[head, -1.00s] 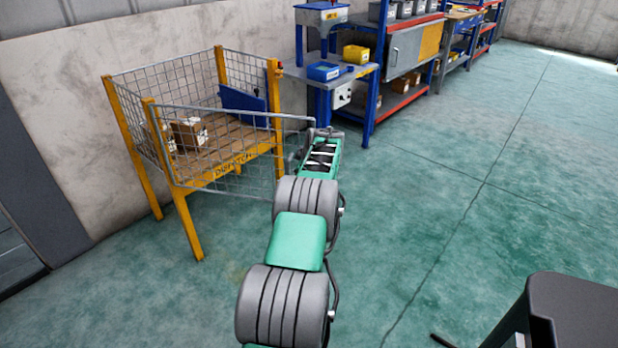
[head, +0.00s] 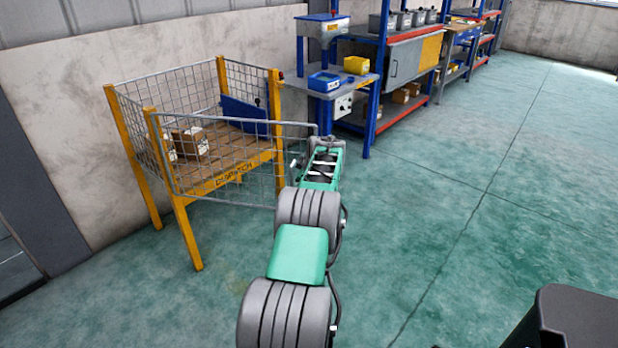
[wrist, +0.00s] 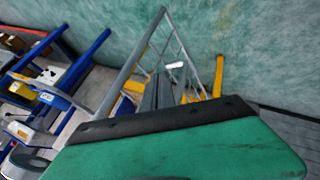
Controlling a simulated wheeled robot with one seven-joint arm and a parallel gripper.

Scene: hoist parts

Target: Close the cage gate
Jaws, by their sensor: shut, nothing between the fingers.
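The dispatch cage (head: 196,268) has yellow posts and wire mesh sides and stands against the wall at left in the head view. Its grey mesh gate (head: 222,118) stands ajar, swung out from the front left post, with its free end right of the front right post. My gripper (head: 312,136) is beside that free end; my arm hides part of it. In the wrist view the shut, empty fingers (wrist: 165,90) point toward the gate frame (wrist: 140,58), with a small white piece (wrist: 176,65) near their tips. I cannot tell whether they touch the gate.
Cardboard boxes (head: 190,144) and a blue panel (head: 243,114) are inside the cage. A blue workbench (head: 372,118) stands just right of it, with shelving (head: 414,60) beyond. The green floor (head: 490,210) at right is open.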

